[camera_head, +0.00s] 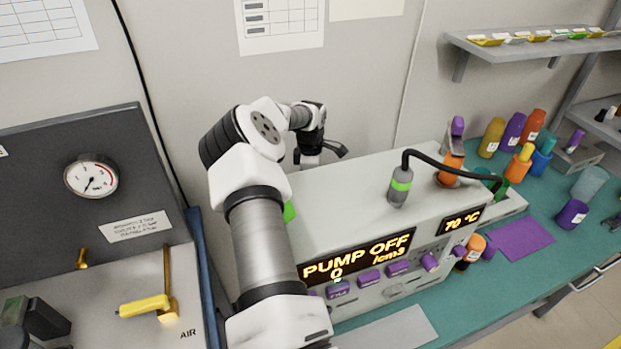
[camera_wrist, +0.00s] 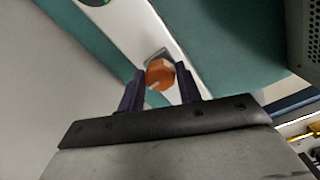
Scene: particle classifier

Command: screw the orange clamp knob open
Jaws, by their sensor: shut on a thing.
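The orange clamp knob (camera_wrist: 159,74) shows in the wrist view between the two dark fingers of my gripper (camera_wrist: 160,69). The fingers are shut on its sides. A small grey metal piece (camera_wrist: 157,55) is just beyond the knob. In the head view my gripper (camera_head: 322,155) reaches down behind the back edge of the pale instrument (camera_head: 345,195). The knob is hidden there.
The instrument's display (camera_head: 357,256) reads PUMP OFF. A grey and green probe (camera_head: 399,187) with a black cable stands on its top. Several coloured bottles stand on the teal bench (camera_head: 440,310) at right. A dark gauge panel (camera_head: 80,235) is at left.

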